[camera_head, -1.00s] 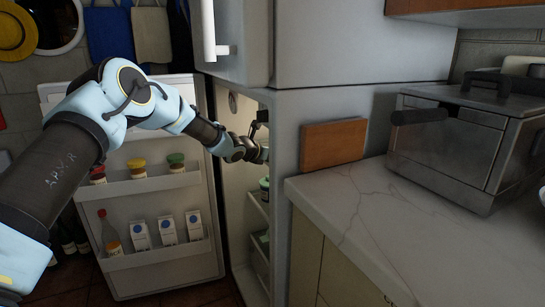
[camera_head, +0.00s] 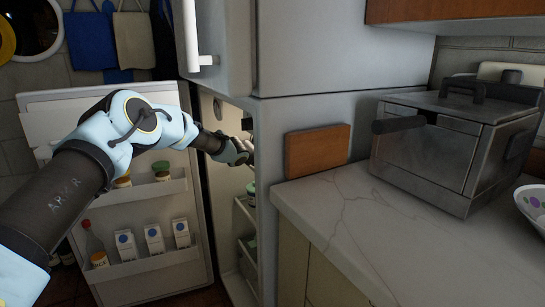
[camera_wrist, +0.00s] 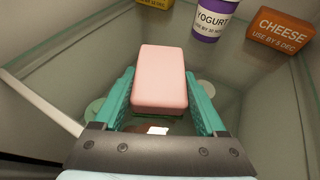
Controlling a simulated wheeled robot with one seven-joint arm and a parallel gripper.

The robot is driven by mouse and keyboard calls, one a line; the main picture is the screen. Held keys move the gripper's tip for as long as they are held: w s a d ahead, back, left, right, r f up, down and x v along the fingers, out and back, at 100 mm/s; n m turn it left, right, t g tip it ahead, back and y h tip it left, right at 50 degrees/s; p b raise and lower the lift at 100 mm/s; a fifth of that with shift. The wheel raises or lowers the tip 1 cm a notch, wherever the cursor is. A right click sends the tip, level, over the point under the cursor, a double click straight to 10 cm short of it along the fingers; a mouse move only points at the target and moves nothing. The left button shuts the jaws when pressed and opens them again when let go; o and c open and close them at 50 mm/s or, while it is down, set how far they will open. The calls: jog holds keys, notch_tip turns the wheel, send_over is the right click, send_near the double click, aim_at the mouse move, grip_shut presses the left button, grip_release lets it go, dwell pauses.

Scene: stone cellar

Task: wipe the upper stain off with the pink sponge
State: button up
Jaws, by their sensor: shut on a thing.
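The pink sponge (camera_wrist: 160,78) is in the wrist view, held between the two teal fingers of my gripper (camera_wrist: 160,100). The jaws are shut on its sides, and it is over a glass shelf (camera_wrist: 250,75) inside the fridge. A small brown patch (camera_wrist: 146,128) with a bright white spot shows between the fingers, behind the sponge; I cannot tell whether it is a stain. In the head view my arm reaches into the open fridge, and the fridge's side wall (camera_head: 275,120) hides the sponge and most of my gripper. No stain is clear there.
A purple yogurt cup (camera_wrist: 212,20), an orange cheese box (camera_wrist: 280,30) and a yellow box (camera_wrist: 155,3) stand beyond the sponge. The open fridge door (camera_head: 160,262) holds jars and cartons on the left. The marble counter (camera_head: 345,225) carries a metal box (camera_head: 430,150).

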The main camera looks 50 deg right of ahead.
jog(key=shift+s+d+r+p, duration=0.1)
jog(key=shift+s+d+p, duration=0.2)
jog(key=shift+d+p, duration=0.35)
jog(key=shift+s+d+p, duration=0.25)
jog(key=shift+d+p, duration=0.15)
jog(key=shift+p, duration=0.45)
jog(key=shift+s+d+p, duration=0.1)
jog(key=shift+d+p, duration=0.3)
jog(key=shift+p, duration=0.4)
jog(key=shift+d, duration=0.1)
